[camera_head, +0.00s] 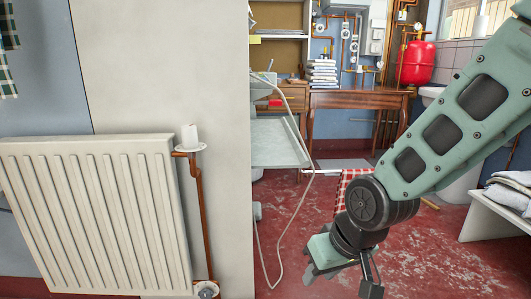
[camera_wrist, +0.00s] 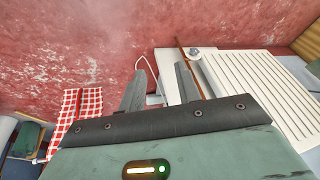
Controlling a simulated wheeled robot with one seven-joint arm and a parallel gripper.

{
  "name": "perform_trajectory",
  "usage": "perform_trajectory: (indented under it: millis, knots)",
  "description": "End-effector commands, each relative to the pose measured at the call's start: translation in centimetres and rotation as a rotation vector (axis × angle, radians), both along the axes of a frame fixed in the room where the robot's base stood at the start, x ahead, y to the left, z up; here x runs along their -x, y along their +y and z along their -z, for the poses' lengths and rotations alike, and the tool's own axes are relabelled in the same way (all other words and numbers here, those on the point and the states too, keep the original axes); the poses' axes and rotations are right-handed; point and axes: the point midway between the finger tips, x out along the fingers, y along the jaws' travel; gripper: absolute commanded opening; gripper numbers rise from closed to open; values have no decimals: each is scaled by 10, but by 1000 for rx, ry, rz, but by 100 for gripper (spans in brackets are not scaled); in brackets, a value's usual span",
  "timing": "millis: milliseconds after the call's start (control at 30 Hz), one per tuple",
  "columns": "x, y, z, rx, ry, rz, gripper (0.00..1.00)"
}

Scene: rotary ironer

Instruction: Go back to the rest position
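My gripper (camera_head: 322,268) hangs low over the red floor in the head view, at the end of my green arm. In the wrist view its two dark fingers (camera_wrist: 160,72) stand apart with nothing held between them. The ironer (camera_head: 275,145), a pale grey-green machine with a flat board, is partly hidden behind the white wall edge, to the left of my arm. A red-and-white checked cloth (camera_head: 347,182) shows behind my wrist. It also shows at the left of the wrist view (camera_wrist: 88,103).
A white radiator (camera_head: 95,215) with a copper pipe stands at the left, near the wall end (camera_head: 215,70). A loose pale cable (camera_head: 296,215) hangs in front of the ironer. A wooden desk (camera_head: 355,99) with folded linen stands at the back. A white bench (camera_head: 495,215) is at the right.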

Motion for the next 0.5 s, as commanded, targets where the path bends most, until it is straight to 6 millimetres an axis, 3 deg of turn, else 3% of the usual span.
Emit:
perform_trajectory:
  millis: [33,200,433,500]
  knots:
    - [28,0,-13,25,32,-51,33]
    - [103,-11,-34,119,133,-183,33]
    - [180,-39,-51,249,230,-316,33]
    - [178,-38,-71,246,234,-312,33]
